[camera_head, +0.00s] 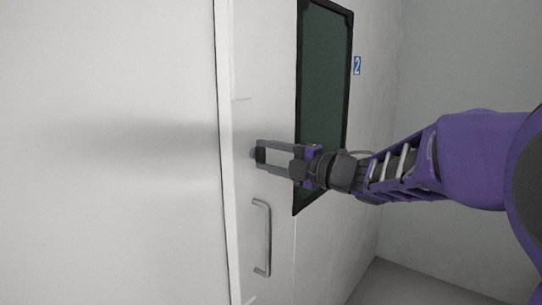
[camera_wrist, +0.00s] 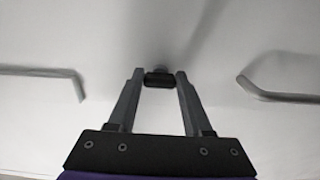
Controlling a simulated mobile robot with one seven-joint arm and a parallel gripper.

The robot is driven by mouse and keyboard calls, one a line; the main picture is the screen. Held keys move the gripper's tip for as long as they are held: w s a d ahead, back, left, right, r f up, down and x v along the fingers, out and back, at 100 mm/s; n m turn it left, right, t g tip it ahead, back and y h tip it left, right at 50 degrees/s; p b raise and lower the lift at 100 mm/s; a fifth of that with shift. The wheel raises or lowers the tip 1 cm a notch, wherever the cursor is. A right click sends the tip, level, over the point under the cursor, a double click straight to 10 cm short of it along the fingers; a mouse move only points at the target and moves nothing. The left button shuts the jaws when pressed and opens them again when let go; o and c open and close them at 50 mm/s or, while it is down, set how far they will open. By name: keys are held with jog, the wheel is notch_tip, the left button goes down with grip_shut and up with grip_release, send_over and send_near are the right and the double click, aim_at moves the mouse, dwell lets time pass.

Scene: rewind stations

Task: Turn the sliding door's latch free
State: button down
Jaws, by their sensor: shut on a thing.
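The sliding door (camera_head: 262,60) is a pale panel with a dark window. Its latch (camera_wrist: 159,79) is a small dark block on the door face, between my fingertips in the wrist view. My gripper (camera_head: 259,155) reaches in from the right and is shut on the latch, with a finger on each side of it. The gripper also shows in the wrist view (camera_wrist: 160,77). In the head view the fingers partly cover the latch, so its exact turn is hard to tell there. A grey bar handle (camera_head: 262,238) stands upright on the door below the latch.
A dark window (camera_head: 324,75) with a black frame is behind my wrist. A blue sign with a 2 (camera_head: 357,66) is right of it. In the wrist view, metal bars flank the latch at left (camera_wrist: 40,72) and right (camera_wrist: 285,96), apart from my fingers.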

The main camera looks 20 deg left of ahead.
jog(key=shift+c, duration=1.6)
grip_release()
jog(key=b+v, duration=0.1)
jog(key=v, duration=1.6)
jog(key=shift+s, duration=0.2)
jog(key=shift+d, duration=0.15)
